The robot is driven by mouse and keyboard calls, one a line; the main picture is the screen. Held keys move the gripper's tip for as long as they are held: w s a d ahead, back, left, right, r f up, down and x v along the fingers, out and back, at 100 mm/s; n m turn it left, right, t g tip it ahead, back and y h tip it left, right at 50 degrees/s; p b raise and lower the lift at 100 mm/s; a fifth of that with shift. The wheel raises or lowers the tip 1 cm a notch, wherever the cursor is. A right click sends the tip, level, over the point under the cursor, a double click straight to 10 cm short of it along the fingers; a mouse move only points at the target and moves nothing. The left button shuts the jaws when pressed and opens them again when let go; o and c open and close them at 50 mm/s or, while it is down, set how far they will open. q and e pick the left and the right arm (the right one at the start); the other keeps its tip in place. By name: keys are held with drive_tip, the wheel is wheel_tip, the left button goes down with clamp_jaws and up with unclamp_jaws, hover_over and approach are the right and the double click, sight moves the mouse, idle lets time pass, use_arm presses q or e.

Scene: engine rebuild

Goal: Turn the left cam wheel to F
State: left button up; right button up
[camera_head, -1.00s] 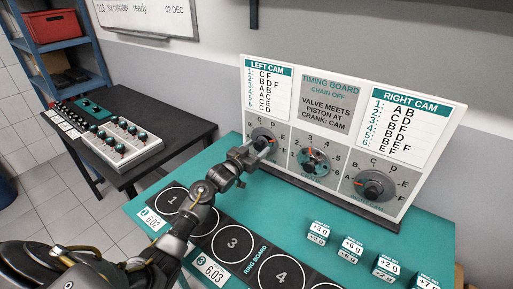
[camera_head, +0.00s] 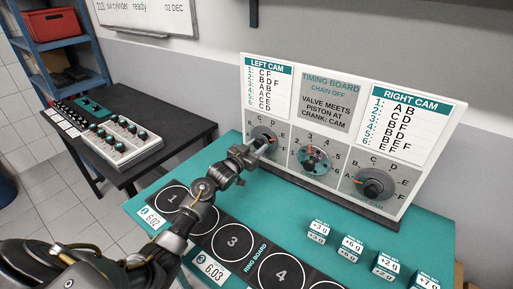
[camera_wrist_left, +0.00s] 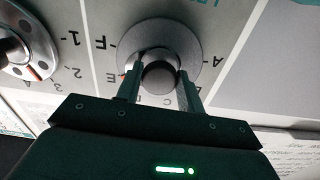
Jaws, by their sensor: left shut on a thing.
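The left cam wheel (camera_head: 264,133) is a round dial on the timing board, under the LEFT CAM list. My left gripper (camera_head: 262,147) reaches it from the front and covers its lower part. In the left wrist view the wheel (camera_wrist_left: 160,32) is a grey disc with a round knob (camera_wrist_left: 160,78) at its middle. The two fingers of my left gripper (camera_wrist_left: 160,88) stand on either side of the knob and are shut on it. A small orange mark shows beside the finger at picture left; the letter it points to is partly hidden. My right gripper is in neither view.
The crank dial (camera_head: 314,160) and right cam wheel (camera_head: 375,184) sit to the right on the same board. The ring board (camera_head: 215,243) and several weight blocks (camera_head: 352,243) lie on the teal table. A black table (camera_head: 170,115) stands at left.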

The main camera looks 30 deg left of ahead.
use_arm(q)
drive_tip(key=m+b, duration=0.1)
drive_tip(key=m, duration=0.2)
drive_tip(key=shift+f+m, duration=0.1)
drive_tip(key=shift+m, duration=0.2)
drive_tip(key=shift+m+b, duration=0.4)
drive_tip(key=shift+m, duration=1.4)
drive_tip(key=o, duration=1)
drive_tip(key=s+a+b, duration=0.1)
drive_tip(key=s+b, duration=0.1)
drive_tip(key=s, duration=0.8)
drive_tip(key=shift+s+a, duration=0.3)
drive_tip(key=shift+s, duration=0.05)
